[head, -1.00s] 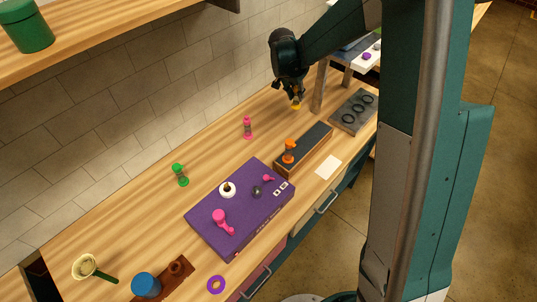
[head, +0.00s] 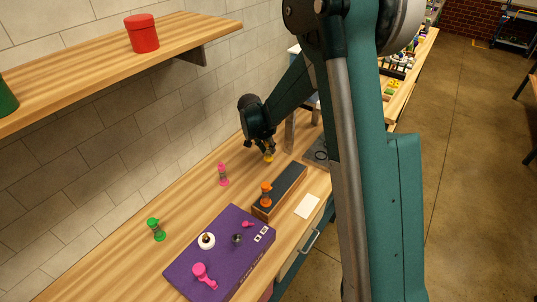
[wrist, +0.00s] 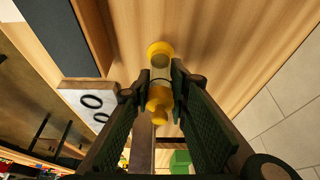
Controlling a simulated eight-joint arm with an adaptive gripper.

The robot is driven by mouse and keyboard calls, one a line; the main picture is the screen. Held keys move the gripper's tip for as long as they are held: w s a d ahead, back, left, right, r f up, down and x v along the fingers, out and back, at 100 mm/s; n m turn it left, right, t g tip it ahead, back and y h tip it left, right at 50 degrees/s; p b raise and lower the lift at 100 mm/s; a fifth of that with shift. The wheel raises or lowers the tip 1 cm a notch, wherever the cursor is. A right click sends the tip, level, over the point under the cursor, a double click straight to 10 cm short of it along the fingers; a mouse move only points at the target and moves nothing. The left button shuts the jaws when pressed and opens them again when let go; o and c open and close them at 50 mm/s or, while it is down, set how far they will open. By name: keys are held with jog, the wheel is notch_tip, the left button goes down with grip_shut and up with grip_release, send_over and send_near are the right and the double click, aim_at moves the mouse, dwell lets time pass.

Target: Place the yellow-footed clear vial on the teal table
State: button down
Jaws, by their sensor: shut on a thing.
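My gripper (head: 268,149) is at the far part of the wooden bench, close above its top. It is shut on the yellow-footed clear vial (head: 269,158). In the wrist view the vial's yellow foot (wrist: 160,52) lies beyond the fingertips (wrist: 158,85), and another yellow part (wrist: 160,100) shows between the fingers. Its clear middle is hard to make out. I cannot tell whether the foot touches the wood. I cannot make out a teal tabletop; my arm covers much of the area behind the bench.
A dark-topped long block (head: 290,186) bears an orange vial (head: 266,194). A grey plate with rings (head: 318,153) lies beyond it. A pink vial (head: 223,174), a green vial (head: 156,229) and a purple box (head: 225,255) are nearer. A wooden shelf (head: 100,65) hangs above.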

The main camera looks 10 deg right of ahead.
aim_at(267, 150)
jog(key=shift+f, duration=1.85)
jog(key=shift+f, duration=0.2)
jog(key=c, duration=2.2)
grip_release()
jog(key=shift+r, duration=0.25)
jog(key=v, duration=1.2)
